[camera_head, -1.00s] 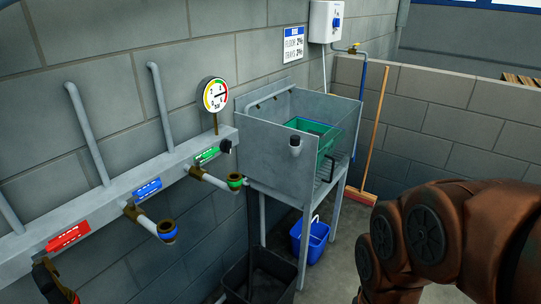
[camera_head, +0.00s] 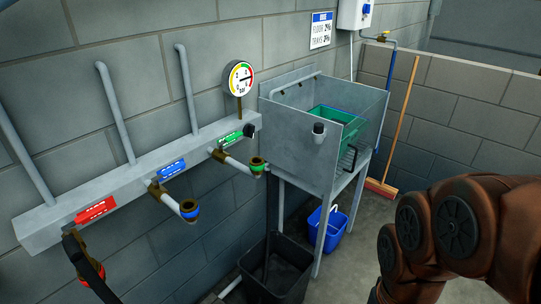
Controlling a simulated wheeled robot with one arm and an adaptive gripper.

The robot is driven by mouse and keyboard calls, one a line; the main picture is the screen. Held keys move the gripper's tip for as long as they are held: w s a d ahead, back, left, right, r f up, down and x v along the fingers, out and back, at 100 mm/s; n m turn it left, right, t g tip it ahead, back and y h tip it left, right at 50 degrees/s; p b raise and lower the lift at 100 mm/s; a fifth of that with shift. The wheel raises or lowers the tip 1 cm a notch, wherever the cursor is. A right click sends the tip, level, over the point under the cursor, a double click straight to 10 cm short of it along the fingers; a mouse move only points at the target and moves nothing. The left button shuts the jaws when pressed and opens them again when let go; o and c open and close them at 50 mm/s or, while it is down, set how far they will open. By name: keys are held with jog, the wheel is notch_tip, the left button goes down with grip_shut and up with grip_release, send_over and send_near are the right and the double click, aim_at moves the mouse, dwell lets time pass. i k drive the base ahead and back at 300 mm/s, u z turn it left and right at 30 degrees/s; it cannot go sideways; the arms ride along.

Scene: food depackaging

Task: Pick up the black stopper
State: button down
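A small black rounded piece (camera_head: 249,130) sits at the right end of the grey wall rail, beside the green label (camera_head: 231,138). A small cylinder with a dark top and pale lower part (camera_head: 319,132) is at the front wall of the metal sink (camera_head: 300,150). I cannot tell for certain which of these is the black stopper. My arm's brown links fill the lower right, but my gripper is out of view.
Blue-ringed (camera_head: 189,209) and green-ringed (camera_head: 257,164) outlets and a red-banded hose (camera_head: 88,268) project from the rail. A black bin (camera_head: 288,277) and blue bucket (camera_head: 333,224) stand on the floor. A broom (camera_head: 402,120) leans at the low wall.

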aim_at(319, 127)
jog(key=z, duration=0.65)
jog(key=i, duration=1.3)
jog(key=u, duration=1.7)
